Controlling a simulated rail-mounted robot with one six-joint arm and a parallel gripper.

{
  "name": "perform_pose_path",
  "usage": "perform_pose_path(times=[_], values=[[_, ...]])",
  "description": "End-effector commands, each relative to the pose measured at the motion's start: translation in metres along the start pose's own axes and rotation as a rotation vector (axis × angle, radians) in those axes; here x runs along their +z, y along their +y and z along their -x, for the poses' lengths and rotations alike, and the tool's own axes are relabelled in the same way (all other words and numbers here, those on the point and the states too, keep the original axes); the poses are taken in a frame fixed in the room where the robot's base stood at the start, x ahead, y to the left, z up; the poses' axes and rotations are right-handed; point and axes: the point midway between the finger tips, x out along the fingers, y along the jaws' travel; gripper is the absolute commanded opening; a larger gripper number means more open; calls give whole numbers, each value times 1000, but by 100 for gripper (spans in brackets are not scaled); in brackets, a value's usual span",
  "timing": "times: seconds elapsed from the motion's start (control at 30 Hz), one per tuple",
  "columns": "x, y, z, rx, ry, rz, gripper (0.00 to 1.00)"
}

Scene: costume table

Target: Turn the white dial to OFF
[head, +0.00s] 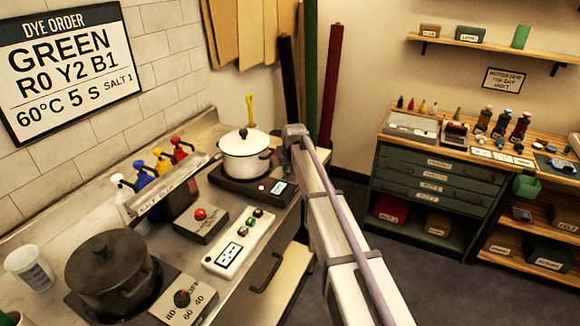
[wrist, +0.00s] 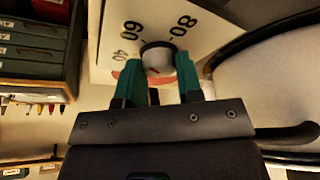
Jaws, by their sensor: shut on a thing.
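In the wrist view a round dial (wrist: 158,57) with a pale grey-white face and dark rim stands on a white panel (wrist: 110,20). The panel carries the marks 40, 60 and 80. My gripper (wrist: 160,78) is shut on the dial, with one green finger on each side of it. A reddish mark shows partly behind the left finger, and its lettering is hidden. I cannot make out where the dial points. In the head view my arm runs up the middle, and my gripper and this dial are not visible.
In the head view, a white pot (head: 246,155) stands on a dark hot plate (head: 225,180). A dark pot (head: 108,272) stands at the front left, beside a panel with a black dial (head: 182,299). A drawer cabinet (head: 436,184) stands to the right across open floor.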

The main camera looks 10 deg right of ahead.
Motion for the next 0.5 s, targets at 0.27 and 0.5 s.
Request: perform_pose_path(times=[0.27,0.5], values=[[0,0,0,-5,0,10,9],[0,1,0,-36,0,85,9]])
